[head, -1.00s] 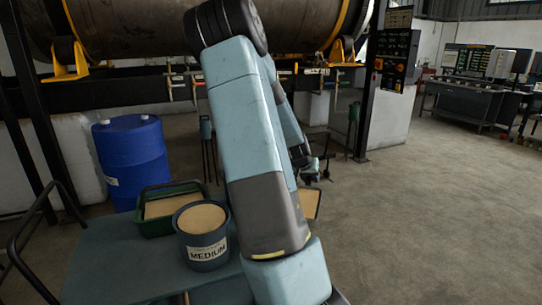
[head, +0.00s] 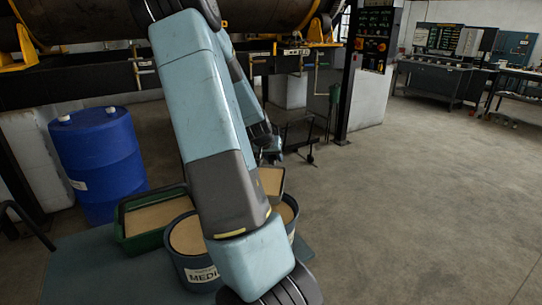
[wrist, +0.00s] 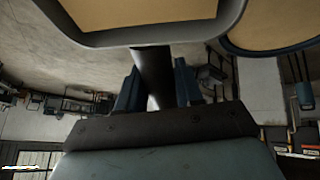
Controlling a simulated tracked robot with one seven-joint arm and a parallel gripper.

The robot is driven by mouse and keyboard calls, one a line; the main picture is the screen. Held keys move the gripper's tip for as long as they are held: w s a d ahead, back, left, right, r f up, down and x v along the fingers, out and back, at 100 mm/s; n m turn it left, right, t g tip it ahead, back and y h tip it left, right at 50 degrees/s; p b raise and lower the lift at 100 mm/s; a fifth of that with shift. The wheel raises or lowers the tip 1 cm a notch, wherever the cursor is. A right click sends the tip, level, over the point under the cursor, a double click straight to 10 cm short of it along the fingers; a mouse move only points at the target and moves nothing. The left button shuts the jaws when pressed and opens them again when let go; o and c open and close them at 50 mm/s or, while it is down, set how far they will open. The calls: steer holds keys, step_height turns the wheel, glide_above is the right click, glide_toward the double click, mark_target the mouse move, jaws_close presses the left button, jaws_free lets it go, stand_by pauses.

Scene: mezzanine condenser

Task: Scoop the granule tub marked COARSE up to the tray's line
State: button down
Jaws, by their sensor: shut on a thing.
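My gripper (wrist: 156,84) is shut on the dark handle (wrist: 152,68) of a scoop. The scoop's grey-rimmed pan (wrist: 232,22) holds tan granules and crosses the top of the wrist view. In the head view the tan pan (head: 271,179) shows just right of my arm. A tub (head: 291,226) stands beneath it, mostly hidden by my arm, its label not visible. A blue-rimmed tub of tan granules (wrist: 275,22) shows beside the pan in the wrist view. The tub marked MEDIUM (head: 190,262) is partly covered by my arm. A green tray (head: 127,241) holds tan granules; I cannot make out its line.
The tubs and tray stand on a blue-grey table top (head: 85,270). A blue drum (head: 98,165) stands behind it at the left. A black post with a control panel (head: 373,42) rises further back. The floor (head: 420,200) at right is clear.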

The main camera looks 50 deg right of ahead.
steer(key=shift+s+d+r+y, duration=0.1)
steer(key=shift+d+r+y, duration=0.3)
steer(key=shift+d+r, duration=0.15)
steer(key=shift+d+r+g+y, duration=0.15)
steer(key=shift+r+g+y, duration=0.45)
steer(key=shift+r, duration=0.25)
